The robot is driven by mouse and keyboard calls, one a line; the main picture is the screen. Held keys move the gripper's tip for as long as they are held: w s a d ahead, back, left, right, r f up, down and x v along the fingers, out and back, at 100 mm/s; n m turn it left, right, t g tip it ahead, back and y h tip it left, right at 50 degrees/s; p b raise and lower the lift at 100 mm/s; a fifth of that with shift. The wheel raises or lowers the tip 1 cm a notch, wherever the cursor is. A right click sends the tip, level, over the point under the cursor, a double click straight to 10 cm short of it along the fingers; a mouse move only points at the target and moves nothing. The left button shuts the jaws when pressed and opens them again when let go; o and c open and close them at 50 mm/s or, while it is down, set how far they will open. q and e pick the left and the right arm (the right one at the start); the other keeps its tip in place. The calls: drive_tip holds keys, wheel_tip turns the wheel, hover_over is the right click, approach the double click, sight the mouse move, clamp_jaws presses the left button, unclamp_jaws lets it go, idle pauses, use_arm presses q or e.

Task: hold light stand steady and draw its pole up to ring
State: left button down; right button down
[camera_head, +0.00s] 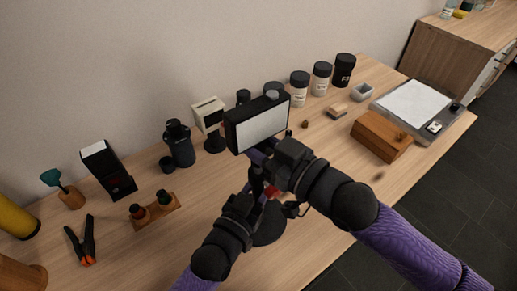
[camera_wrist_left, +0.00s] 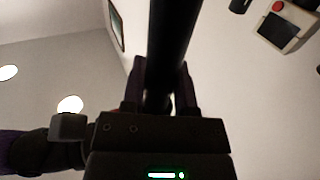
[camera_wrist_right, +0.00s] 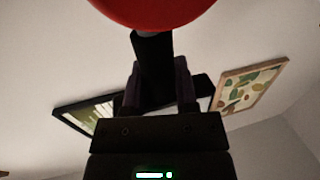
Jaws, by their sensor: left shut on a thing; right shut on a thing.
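The light stand has a black lamp head with a white panel (camera_head: 262,127) and a round dark base (camera_head: 269,228) on the table. My left gripper (camera_head: 254,192) is shut on the stand's lower part; in the left wrist view the dark pole (camera_wrist_left: 170,45) passes between its fingers. My right gripper (camera_head: 264,160) is shut on the stand higher up, just below the lamp head. In the right wrist view a dark part of the stand (camera_wrist_right: 153,58) is between its fingers, with a red round part (camera_wrist_right: 150,10) close by. Red also shows between the grippers in the head view. My grippers hide much of the pole.
Several jars (camera_head: 299,90) stand behind the lamp. A wooden box (camera_head: 381,137) and a grey tray (camera_head: 447,108) are at right. A small cream device (camera_head: 208,113), a dark bottle (camera_head: 179,145), a wooden holder (camera_head: 155,211) and a clamp (camera_head: 84,242) are at left.

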sight(265, 119)
wheel_tip(265, 119, up, 6)
drive_tip(key=shift+r, duration=0.2)
drive_tip(key=shift+c, duration=2)
unclamp_jaws()
drive_tip(key=v, duration=0.7)
drive_tip(key=shift+s+d, duration=0.15)
drive_tip(key=shift+d, duration=0.05)
drive_tip(key=shift+f, duration=0.1)
use_arm(q)
drive_tip(key=shift+c, duration=1.5)
unclamp_jaws()
